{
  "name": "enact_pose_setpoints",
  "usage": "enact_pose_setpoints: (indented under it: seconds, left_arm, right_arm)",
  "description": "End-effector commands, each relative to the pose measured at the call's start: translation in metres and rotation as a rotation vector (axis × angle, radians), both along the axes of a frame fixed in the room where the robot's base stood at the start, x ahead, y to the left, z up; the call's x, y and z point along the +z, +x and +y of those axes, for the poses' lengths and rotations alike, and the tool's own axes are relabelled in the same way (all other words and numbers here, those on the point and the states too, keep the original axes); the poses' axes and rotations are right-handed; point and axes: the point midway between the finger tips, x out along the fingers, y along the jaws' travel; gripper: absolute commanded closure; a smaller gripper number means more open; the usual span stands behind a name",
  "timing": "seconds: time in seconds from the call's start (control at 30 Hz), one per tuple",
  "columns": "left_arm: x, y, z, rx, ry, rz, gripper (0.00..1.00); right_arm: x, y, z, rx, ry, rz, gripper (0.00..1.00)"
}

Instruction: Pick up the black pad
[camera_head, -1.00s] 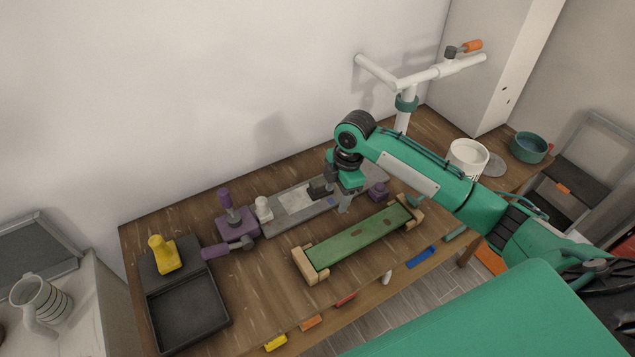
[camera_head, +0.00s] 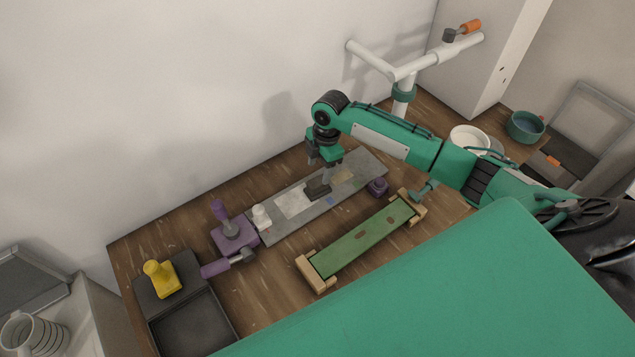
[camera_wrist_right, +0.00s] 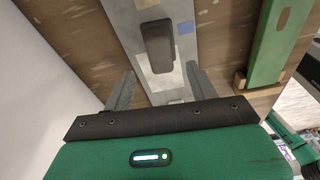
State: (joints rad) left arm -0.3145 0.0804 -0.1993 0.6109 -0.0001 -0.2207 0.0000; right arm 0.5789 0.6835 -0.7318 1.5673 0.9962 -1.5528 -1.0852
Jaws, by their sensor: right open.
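The black pad (camera_head: 318,188) lies on the grey board (camera_head: 272,230) near the middle of the table. In the right wrist view the dark pad (camera_wrist_right: 157,47) lies on the light patch of the board, ahead of the fingertips. My right gripper (camera_head: 329,168) is just behind and above the pad in the head view, and empty. Its two grey fingers are spread apart in the wrist view (camera_wrist_right: 158,84), with the pad's line running between them and no contact visible. My left gripper is not in view.
A white bottle (camera_head: 260,217) and a purple handled block (camera_head: 233,233) stand by the board's left end. A green plank fixture (camera_head: 365,238) lies in front. A black tray (camera_head: 193,325) is at the left.

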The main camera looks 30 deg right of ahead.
Motion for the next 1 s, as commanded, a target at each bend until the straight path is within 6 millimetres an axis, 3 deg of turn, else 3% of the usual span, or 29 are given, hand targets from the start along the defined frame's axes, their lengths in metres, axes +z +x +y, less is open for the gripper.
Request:
enact_pose_setpoints:
  seconds: [0.13, 0.4, 0.63, 0.93, 1.0]
  left_arm:
    - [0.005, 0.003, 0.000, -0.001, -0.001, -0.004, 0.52]
    - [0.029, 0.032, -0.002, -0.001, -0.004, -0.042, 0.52]
    - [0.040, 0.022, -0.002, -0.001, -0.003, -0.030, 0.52]
    - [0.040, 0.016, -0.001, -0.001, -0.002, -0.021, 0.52]
    - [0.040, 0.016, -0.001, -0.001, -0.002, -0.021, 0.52]
  right_arm:
    - [-0.011, 0.000, 0.002, 0.000, 0.000, 0.000, 0.42]
    - [-0.030, -0.003, 0.004, -0.002, 0.001, 0.003, 0.42]
    - [-0.058, -0.004, 0.007, 0.000, 0.000, 0.002, 0.42]
    - [-0.065, -0.003, 0.007, 0.001, -0.001, -0.001, 0.42]
    - [-0.065, -0.003, 0.007, 0.001, -0.001, -0.001, 0.52]
